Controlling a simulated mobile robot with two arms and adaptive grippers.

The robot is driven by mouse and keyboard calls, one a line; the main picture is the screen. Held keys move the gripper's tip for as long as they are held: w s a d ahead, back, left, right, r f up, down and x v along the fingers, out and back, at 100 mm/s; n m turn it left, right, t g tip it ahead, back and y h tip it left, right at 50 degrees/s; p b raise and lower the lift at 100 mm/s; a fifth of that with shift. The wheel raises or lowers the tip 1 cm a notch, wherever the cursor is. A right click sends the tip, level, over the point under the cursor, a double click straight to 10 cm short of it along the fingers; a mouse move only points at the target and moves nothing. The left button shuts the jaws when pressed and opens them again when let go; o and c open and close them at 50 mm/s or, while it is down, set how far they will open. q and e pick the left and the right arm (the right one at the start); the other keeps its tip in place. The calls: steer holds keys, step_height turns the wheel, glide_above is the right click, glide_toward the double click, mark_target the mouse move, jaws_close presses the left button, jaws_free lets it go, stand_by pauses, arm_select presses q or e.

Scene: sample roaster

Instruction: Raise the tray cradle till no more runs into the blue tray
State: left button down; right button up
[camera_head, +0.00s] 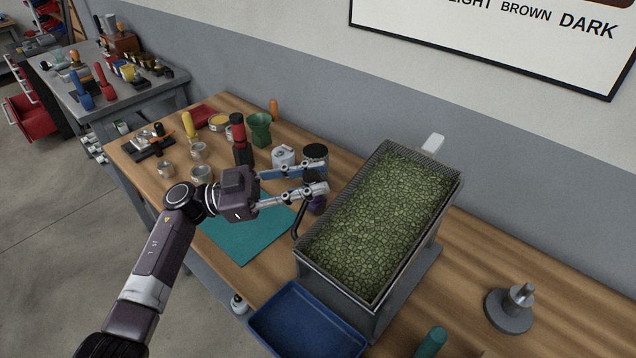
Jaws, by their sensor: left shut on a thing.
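The tray cradle (449,218) is a grey metal box with a mesh rim, filled with green beans (385,220). Its near end stands beside the blue tray (280,346), which is cut off at the bottom edge; the visible part shows no beans. I cannot tell whether the cradle is tilted or any beans are running. A black curved handle (298,222) is at the cradle's left side. My left gripper (322,178) is left of the cradle, shut on a dark thing between its fingers that seems to be this handle; the fingers partly hide it. My right gripper is out of view.
A teal mat (245,234) lies under my left arm. Tins, a green funnel-like cup (259,130) and a black-topped jar (315,153) stand behind. A grey metal stand (511,310) is at the right.

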arm_select(q)
steer(key=shift+s+a+r+m+g+h+b, duration=0.3)
steer(key=shift+s+a+m+g+h+b, duration=0.25)
steer(key=shift+m+b, duration=0.35)
steer(key=shift+s+a+r+m+g+h+b, duration=0.3)
steer(key=shift+s+a+m+g+h+b, duration=0.15)
steer(key=shift+s+a+m+b, duration=0.45)
steer(key=shift+w+d, duration=0.2)
